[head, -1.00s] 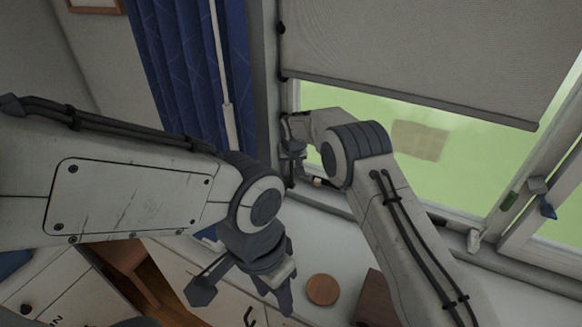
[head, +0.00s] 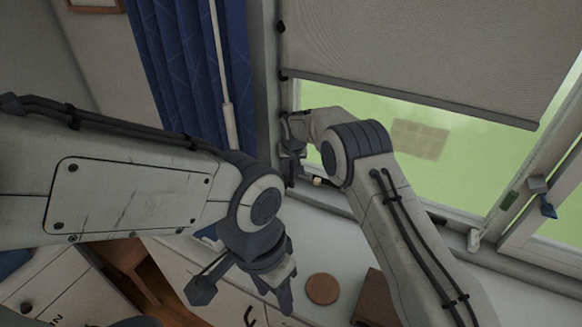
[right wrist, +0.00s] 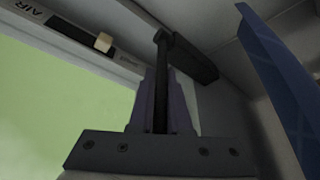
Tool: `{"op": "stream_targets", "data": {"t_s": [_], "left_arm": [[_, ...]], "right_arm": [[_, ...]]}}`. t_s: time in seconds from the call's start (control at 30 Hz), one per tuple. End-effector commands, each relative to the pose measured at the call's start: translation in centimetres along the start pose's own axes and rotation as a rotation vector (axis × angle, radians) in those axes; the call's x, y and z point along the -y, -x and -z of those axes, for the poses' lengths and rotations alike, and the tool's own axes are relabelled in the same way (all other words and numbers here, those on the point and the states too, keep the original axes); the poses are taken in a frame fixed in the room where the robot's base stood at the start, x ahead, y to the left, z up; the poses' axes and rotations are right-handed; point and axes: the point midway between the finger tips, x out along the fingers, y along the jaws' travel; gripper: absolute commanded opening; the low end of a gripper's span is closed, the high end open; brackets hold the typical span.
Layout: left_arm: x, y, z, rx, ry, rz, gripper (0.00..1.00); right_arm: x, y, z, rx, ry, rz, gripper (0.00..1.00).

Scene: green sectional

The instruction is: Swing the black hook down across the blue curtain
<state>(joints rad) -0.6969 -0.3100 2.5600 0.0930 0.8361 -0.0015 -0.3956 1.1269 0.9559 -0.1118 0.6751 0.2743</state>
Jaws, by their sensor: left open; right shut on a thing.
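The blue curtain (head: 190,70) hangs in folds at the upper left of the head view, beside the window. A blue strip at the right of the right wrist view (right wrist: 272,85) looks like its edge. The black hook (right wrist: 162,75) stands between my right gripper's fingers in the right wrist view, with its black arm reaching right towards the frame corner. My right gripper (head: 291,168) is shut on it at the window's left frame; the hook is hard to make out in the head view. My left gripper (head: 243,294) is open and empty over the white surface below.
A grey blind (head: 410,55) covers the upper window. A white rod (head: 228,115) hangs beside the curtain. A pale slider knob (right wrist: 103,42) sits on a strip marked AIR. A round wooden disc (head: 322,289) and a brown block (head: 375,300) lie on the white surface.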

Motion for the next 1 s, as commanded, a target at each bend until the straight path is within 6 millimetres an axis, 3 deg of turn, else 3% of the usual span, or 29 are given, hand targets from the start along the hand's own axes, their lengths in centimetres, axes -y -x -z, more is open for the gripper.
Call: {"op": "stream_targets", "data": {"t_s": [0.73,1.0], "left_arm": [[0.0,-0.1,0.0,0.0,0.0,0.0,0.5],[0.1,-1.7,-0.1,0.0,0.002,0.0,0.5]], "right_arm": [[0.0,0.0,0.0,-0.001,0.0,-0.001,0.0],[0.1,-0.1,-0.3,-0.032,0.008,-0.018,0.0]]}}
